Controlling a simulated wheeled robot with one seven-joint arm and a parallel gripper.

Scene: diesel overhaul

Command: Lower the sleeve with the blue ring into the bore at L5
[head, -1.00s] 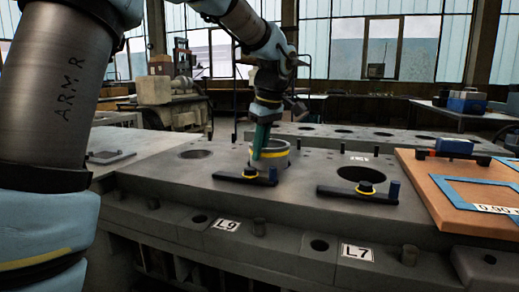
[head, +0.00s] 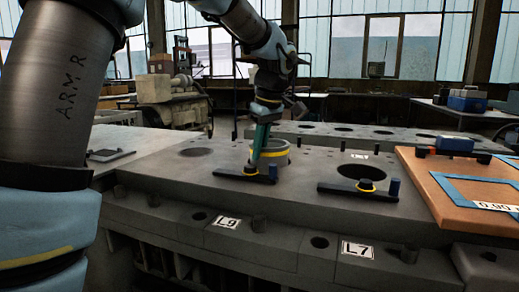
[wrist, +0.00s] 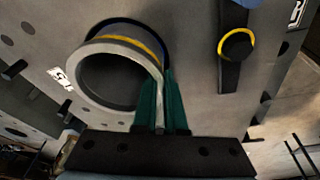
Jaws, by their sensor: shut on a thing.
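My gripper (wrist: 160,120) is shut on the near wall of a grey, open-topped sleeve (wrist: 115,85), its green fingers pinching the rim. The sleeve carries a yellow band (wrist: 150,43); a dark blue arc (wrist: 120,22) shows behind it, and I cannot tell whether that is on the sleeve. In the head view the sleeve (head: 278,158) looks upright over the grey block deck (head: 225,175), between two open bores. Its lower end is hidden, so I cannot tell how deep it sits. A label (wrist: 60,78) beside it ends in what looks like a 5.
A dark bar clamp with a yellow-ringed bolt (head: 250,170) lies just in front of the sleeve. Another clamp (head: 366,186) stands by the open right bore (head: 362,171). Another open bore (head: 197,152) is left. An orange board (head: 440,185) lies at right. Front labels read L9 (head: 228,222) and L7 (head: 358,250).

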